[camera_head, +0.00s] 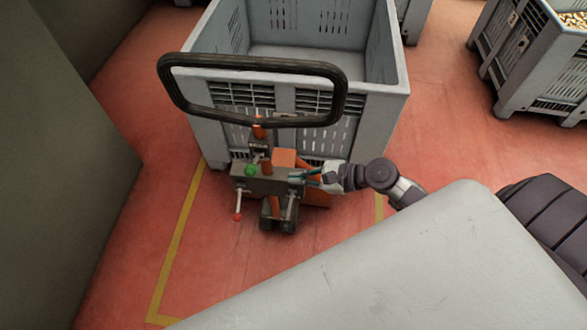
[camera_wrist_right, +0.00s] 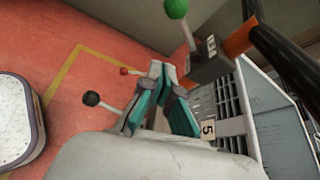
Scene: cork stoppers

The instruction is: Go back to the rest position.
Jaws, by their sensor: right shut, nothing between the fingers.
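My right gripper (camera_head: 302,175) is at the right side of the pallet truck's grey control box (camera_head: 262,180). In the right wrist view the teal fingers (camera_wrist_right: 160,68) come together at the tips, with nothing seen between them. A lever with a green knob (camera_head: 250,170) and one with a red knob (camera_head: 238,217) are on the truck. The wrist view shows the green knob (camera_wrist_right: 176,8), the red knob (camera_wrist_right: 124,71) and a black knob (camera_wrist_right: 91,98) near the fingers. I cannot tell whether the gripper touches the truck. My left gripper is out of view.
The truck's black handle loop (camera_head: 255,65) rises in front of a grey slatted crate (camera_head: 377,110). Another crate (camera_head: 500,70) with corks stands at the right. Dark walls (camera_head: 50,190) close off the left. Red floor (camera_head: 120,250) with a yellow line is clear beside the truck.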

